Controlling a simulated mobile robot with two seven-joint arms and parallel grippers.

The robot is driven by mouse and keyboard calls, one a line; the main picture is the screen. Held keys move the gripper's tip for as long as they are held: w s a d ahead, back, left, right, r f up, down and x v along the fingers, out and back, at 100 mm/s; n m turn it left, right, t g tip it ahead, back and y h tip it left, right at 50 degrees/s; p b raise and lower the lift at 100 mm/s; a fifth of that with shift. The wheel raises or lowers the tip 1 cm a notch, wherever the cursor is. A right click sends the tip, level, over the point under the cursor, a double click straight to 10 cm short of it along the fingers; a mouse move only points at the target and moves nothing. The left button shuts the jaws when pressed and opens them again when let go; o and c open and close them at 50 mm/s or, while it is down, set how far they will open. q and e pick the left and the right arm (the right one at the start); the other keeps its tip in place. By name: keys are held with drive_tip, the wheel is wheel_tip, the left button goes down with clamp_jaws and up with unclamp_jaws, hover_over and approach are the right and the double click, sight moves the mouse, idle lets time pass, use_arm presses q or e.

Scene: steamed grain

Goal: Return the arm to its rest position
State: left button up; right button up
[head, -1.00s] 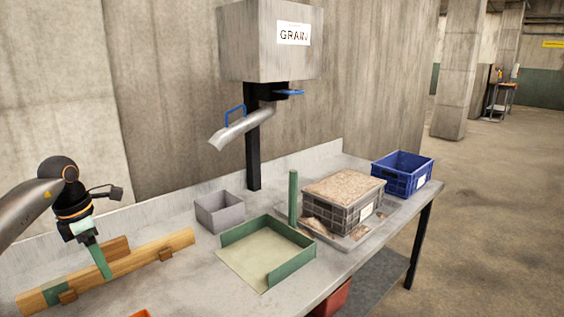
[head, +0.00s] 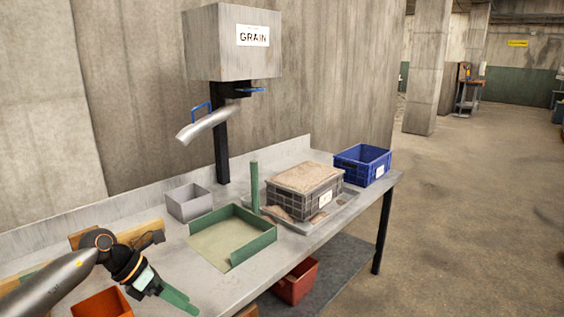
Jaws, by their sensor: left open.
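My left arm comes in from the lower left in the head view. Its gripper (head: 178,299) is over the front left of the metal table (head: 225,287), pointing down and to the right. Its green fingers are open, seen nearly edge-on, with nothing visible between them. The gripper is beside an orange bin (head: 103,304) and in front of the green-walled tray (head: 252,246). My left arm hides much of the wooden rack (head: 139,233) behind it. My right gripper is not in view.
A grey box (head: 188,203), a green post (head: 254,187), a grain-filled dark crate (head: 304,193) and a blue crate (head: 362,165) stand on the table. The grain hopper (head: 232,45) with its chute is above. A red bin (head: 296,281) is below. Floor on the right is clear.

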use_arm(q)
drive_tip(key=s+d+n+t+h, duration=0.3)
drive_tip(key=d+n+h, duration=0.2)
drive_tip(key=d, duration=0.4)
drive_tip(key=s+d+n+t+h, duration=0.2)
drive_tip(key=d+n+t+h, duration=0.15)
drive_tip(key=d+n, duration=0.45)
drive_tip(key=s+a+f+n+t+y, duration=0.1)
drive_tip(key=s+a+f+n+y, duration=0.35)
drive_tip(key=s+f+n, duration=0.75)
drive_tip(key=s+a+f+n+y, duration=0.1)
drive_tip(key=s+f+n+y, duration=0.6)
drive_tip(key=n, duration=0.9)
drive_tip(key=s+a+r+n+y+p, duration=0.1)
drive_tip(key=s+a+r+y+p, duration=0.1)
drive_tip(key=r+p, duration=0.7)
drive_tip(key=a+p, duration=0.1)
drive_tip(key=p, duration=0.4)
drive_tip(key=shift+s+a+n+p, duration=0.15)
drive_tip(key=shift+a+n+p, duration=0.15)
drive_tip(key=shift+p, duration=0.1)
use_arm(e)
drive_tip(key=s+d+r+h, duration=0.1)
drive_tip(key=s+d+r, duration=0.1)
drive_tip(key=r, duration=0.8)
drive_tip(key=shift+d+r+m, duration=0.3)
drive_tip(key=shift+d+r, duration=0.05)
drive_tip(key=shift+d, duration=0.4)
